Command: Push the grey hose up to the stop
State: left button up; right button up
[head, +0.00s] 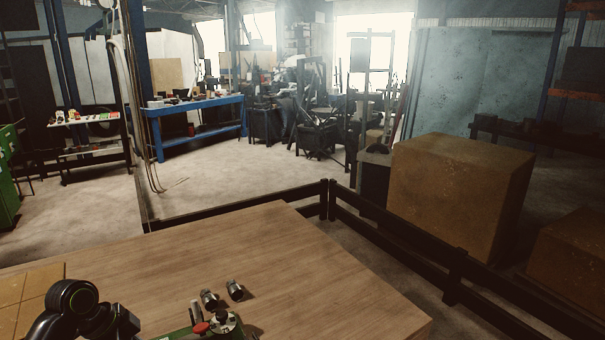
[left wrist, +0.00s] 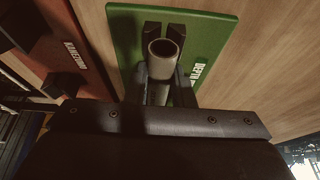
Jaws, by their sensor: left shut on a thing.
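In the left wrist view, my left gripper (left wrist: 161,84) is shut on the grey hose (left wrist: 163,72), a short tube whose open round end faces the camera. The hose lies over a green plate (left wrist: 215,35) with partly covered white lettering that starts with "DEPTH". Dark upright pieces (left wrist: 152,29) stand on the plate by the hose's end. I cannot tell whether the hose touches them. The head view shows my left arm at the lower left but not its fingertips. My right gripper is in neither view.
A red-brown plate (left wrist: 70,50) with white lettering lies left of the green one. The table's right side is clear.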

pick_arm(q)
jog(key=shift+w+d, duration=0.25)
jog(key=shift+d, duration=0.25)
jog(key=shift+w+d, duration=0.15)
jog(key=shift+d, duration=0.15)
jog(key=o, duration=1.7)
notch_tip(320, 180, up, 9)
jog(key=p, duration=0.9)
jog(key=shift+r+p, duration=0.1)
jog(key=shift+p, duration=0.2)
